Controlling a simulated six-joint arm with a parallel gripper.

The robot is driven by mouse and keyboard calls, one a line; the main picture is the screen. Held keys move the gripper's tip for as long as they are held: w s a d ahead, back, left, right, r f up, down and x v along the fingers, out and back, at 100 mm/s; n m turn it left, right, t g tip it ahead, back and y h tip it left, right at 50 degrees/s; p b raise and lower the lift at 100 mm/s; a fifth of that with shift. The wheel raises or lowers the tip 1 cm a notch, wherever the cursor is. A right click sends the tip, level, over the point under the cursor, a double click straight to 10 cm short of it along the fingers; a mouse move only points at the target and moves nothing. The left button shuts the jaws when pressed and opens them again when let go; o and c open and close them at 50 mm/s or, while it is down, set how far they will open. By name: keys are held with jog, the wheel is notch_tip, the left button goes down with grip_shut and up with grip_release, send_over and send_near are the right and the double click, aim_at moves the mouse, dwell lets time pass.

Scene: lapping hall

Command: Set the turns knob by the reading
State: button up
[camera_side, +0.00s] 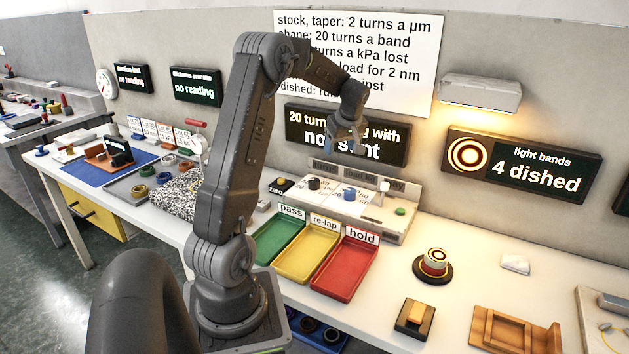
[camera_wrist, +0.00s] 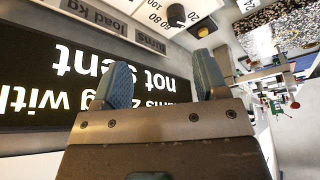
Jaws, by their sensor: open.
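The black turns knob (camera_side: 314,183) sits on the pale sloped console, below a "turns" label. In the wrist view the black knob (camera_wrist: 177,15) shows upside down near the top, beyond the fingers. My gripper (camera_side: 345,146) hangs above the console in front of the dark display and partly covers its text. Its blue fingers (camera_wrist: 163,65) are apart with nothing between them. The light bands display (camera_side: 518,168) reads "4 dished". The console display (camera_side: 380,140) shows "20 turns", "with" and "not sent". The rule board (camera_side: 415,60) says "shape: 20 turns a band"; my arm hides parts.
A blue knob (camera_side: 350,194), a pale lever (camera_side: 383,188) and a green button (camera_side: 400,211) share the console. Green (camera_side: 265,254), yellow (camera_side: 291,272) and red (camera_side: 323,292) trays stand in front. A ringed piece (camera_side: 434,262) stands to the right.

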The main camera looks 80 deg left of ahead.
aim_at(314, 180)
jog(key=s+a+f, duration=0.1)
jog(key=a+f, duration=0.2)
jog(key=f, duration=0.2)
jog(key=s+a+f+n, duration=0.1)
jog(key=s+a+f, duration=0.1)
jog(key=a+f, duration=0.2)
jog(key=s+a+f+n+g, duration=0.1)
jog(key=a+f, duration=0.2)
jog(key=f, duration=0.4)
jog(key=shift+s+a+f, duration=0.25)
jog(key=shift+s+a, duration=0.05)
jog(key=shift+a, duration=0.1)
jog(key=c, duration=0.9)
